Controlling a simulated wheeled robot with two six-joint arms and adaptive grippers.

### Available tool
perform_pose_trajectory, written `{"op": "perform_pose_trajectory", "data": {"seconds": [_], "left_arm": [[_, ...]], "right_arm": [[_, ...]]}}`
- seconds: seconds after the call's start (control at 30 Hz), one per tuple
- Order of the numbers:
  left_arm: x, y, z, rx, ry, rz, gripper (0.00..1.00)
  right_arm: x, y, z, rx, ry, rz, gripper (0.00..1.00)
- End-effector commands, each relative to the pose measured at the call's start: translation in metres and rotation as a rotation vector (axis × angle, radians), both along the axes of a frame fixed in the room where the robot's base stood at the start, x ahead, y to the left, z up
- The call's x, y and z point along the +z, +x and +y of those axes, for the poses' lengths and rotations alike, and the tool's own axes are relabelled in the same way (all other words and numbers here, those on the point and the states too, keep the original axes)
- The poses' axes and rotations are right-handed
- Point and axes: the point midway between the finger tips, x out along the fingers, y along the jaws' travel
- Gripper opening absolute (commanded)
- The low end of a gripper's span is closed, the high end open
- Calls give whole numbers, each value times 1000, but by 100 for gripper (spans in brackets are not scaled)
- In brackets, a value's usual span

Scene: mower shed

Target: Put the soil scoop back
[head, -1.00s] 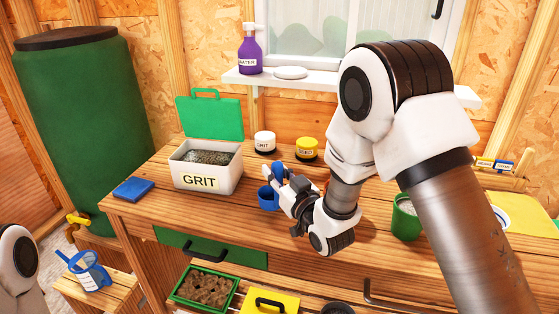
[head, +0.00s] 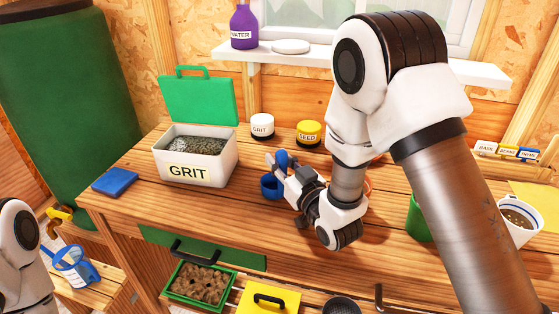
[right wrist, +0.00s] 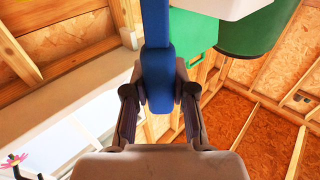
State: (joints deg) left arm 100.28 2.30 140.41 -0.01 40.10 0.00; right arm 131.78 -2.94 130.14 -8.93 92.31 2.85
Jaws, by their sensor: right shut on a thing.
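The blue soil scoop (head: 270,187) is in the grip of my right gripper (head: 283,172), just above or at the bench top; I cannot tell if it touches. Its round bowl hangs low beside the fingers, and a blue end shows above them. In the right wrist view its blue handle (right wrist: 157,45) runs down between the two fingers of my gripper (right wrist: 158,98), which are shut on it. The white grit tub (head: 193,172), filled with grey grit, stands open to the left. My left gripper is out of view.
A white jar (head: 262,127) and a yellow seed jar (head: 309,133) stand behind the scoop. A blue block (head: 115,181) lies at the bench's left end. A green pot (head: 418,220) and a white pot (head: 515,222) stand right. The bench front between tub and gripper is clear.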

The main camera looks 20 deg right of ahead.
Motion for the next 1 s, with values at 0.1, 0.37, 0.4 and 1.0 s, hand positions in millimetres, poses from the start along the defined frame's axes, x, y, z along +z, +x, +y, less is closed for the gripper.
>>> {"op": "perform_pose_trajectory", "data": {"seconds": [0.1,0.37,0.4,1.0], "left_arm": [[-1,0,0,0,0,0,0],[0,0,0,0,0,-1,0],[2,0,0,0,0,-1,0],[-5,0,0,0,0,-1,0]], "right_arm": [[-1,0,0,0,0,-1,50],[0,0,0,0,0,-1,50],[3,0,0,0,0,-1,50],[-1,-74,-15,0,0,0,50]]}}
